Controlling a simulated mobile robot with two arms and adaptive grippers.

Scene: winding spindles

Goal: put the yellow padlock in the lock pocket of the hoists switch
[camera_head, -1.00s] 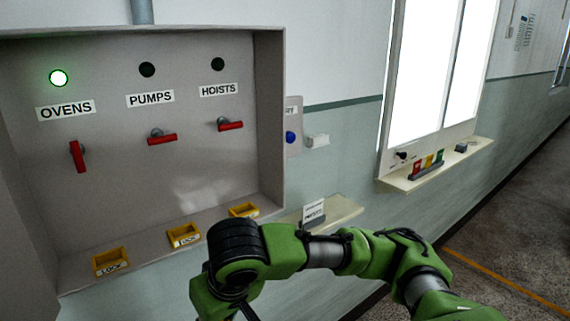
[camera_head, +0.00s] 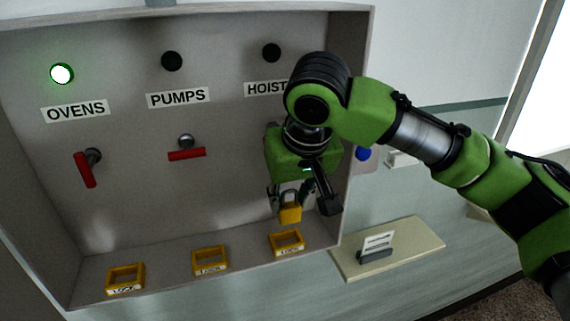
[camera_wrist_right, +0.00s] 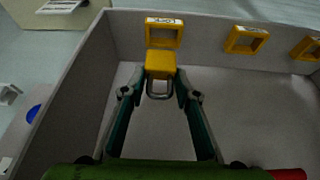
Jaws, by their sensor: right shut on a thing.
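The yellow padlock (camera_head: 290,210) is held by my right gripper (camera_head: 292,192), which is shut on it. In the right wrist view the padlock (camera_wrist_right: 160,66) hangs from its shackle between the fingertips (camera_wrist_right: 158,92), body away from the palm. The hoists lock pocket (camera_head: 287,243), a yellow open frame on the box's bottom ledge, is just below the padlock, and a small gap seems to show. It also shows beyond the padlock in the wrist view (camera_wrist_right: 163,33). The HOISTS label (camera_head: 265,88) is partly hidden, and the hoists handle is hidden behind my right arm. My left gripper is out of view.
The grey box (camera_head: 357,60) has side walls and a bottom ledge. The pumps pocket (camera_head: 210,260) and ovens pocket (camera_head: 125,279) sit to the left. Red handles show for pumps (camera_head: 187,154) and ovens (camera_head: 85,170). A shelf (camera_head: 405,248) with a card holder is right.

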